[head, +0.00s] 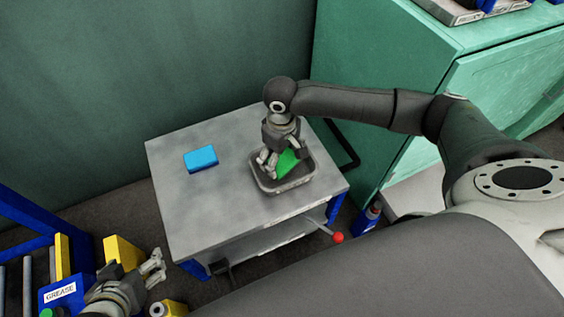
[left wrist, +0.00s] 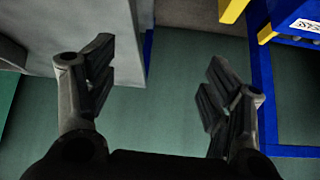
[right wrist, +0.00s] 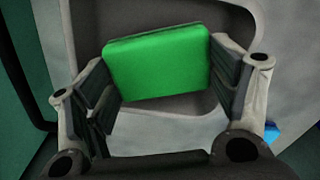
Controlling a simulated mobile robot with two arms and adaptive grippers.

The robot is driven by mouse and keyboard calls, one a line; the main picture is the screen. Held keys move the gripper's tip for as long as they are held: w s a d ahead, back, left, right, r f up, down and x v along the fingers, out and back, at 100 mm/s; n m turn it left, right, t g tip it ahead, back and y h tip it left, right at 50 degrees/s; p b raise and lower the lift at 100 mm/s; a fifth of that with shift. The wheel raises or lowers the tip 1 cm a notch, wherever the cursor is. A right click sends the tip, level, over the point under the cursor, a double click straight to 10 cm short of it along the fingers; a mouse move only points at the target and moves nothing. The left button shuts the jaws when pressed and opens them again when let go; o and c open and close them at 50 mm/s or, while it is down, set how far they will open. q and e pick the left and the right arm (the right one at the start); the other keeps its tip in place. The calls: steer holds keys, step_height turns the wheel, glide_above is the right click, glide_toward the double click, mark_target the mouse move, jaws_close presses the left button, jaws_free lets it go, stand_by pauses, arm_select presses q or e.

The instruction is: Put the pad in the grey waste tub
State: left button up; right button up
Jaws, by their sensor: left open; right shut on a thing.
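A green pad (head: 287,163) is between the fingers of my right gripper (head: 278,160), which is shut on it. In the right wrist view the pad (right wrist: 158,63) spans between both fingers. The pad is over or inside the grey tub (head: 288,187), a shallow tray on the metal table; I cannot tell whether it touches the bottom. The tub also shows behind the pad in the right wrist view (right wrist: 185,108). My left gripper (head: 157,266) is open and empty, low at the left, away from the table. In the left wrist view its fingers (left wrist: 160,82) are spread apart.
A blue block (head: 200,159) lies on the left part of the metal table (head: 215,215). A lever with a red knob (head: 338,238) sticks out at the table's front. A green cabinet (head: 440,85) stands at the right. A blue rack labelled GREASE (head: 60,294) is at the lower left.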

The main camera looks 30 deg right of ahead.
mark_target(282, 159)
step_height(282, 159, down, 3)
steer(key=shift+r+b, duration=0.2)
steer(key=shift+b, duration=0.4)
steer(key=shift+f, duration=0.1)
arm_select(q)
steer(key=w+d+r+t+h, duration=0.1)
steer(key=w+d+r+t, duration=0.1)
steer(key=w+r+t, duration=0.2)
steer(key=shift+w+r, duration=0.3)
steer(key=shift+w, duration=0.55)
steer(key=shift+f, duration=0.1)
arm_select(e)
steer(key=shift+f, duration=0.1)
steer(key=o, duration=0.9)
arm_select(q)
steer(key=shift+s+f, duration=0.15)
steer(key=shift+s, duration=0.05)
